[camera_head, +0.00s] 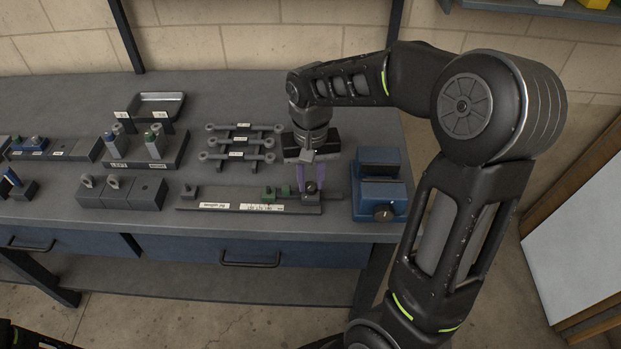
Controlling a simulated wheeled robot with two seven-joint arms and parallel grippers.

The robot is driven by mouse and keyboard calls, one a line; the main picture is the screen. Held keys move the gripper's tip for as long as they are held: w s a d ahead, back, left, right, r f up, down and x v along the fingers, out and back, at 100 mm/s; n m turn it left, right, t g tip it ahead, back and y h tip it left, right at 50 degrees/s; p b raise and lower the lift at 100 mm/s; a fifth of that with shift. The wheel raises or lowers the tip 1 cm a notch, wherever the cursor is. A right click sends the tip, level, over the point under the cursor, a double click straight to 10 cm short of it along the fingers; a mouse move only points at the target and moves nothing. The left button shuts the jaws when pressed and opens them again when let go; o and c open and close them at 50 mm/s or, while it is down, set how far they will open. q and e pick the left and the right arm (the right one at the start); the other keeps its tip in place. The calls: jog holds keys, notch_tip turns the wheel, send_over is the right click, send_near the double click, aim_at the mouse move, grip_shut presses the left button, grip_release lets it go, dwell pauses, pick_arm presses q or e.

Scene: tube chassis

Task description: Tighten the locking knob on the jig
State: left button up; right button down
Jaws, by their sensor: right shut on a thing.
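The jig (232,200) is a long, low grey bar with white labels, lying along the front part of the bench. Small green blocks (276,194) stand on it right of the middle. The locking knob (310,187) is a small dark round piece on a grey block near the jig's right end. My right gripper (311,184) points down over that block from above. Its purple-tinted fingers are on both sides of the knob and shut on it. The fingers hide part of the knob. My left gripper is not in view.
A blue vise (380,197) stands close right of the jig. Grey linkage bars (236,155) lie behind it. Grey blocks with rings (120,191) and a rack with bottle-like pieces (146,150) are to the left. An empty tray (160,103) is at the back.

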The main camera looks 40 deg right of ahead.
aim_at(311, 184)
jog(key=shift+w+r, duration=0.1)
jog(key=c, duration=1.2)
grip_release()
jog(key=shift+o, duration=0.2)
jog(key=shift+r+b, duration=0.3)
jog(key=shift+r, duration=3.55)
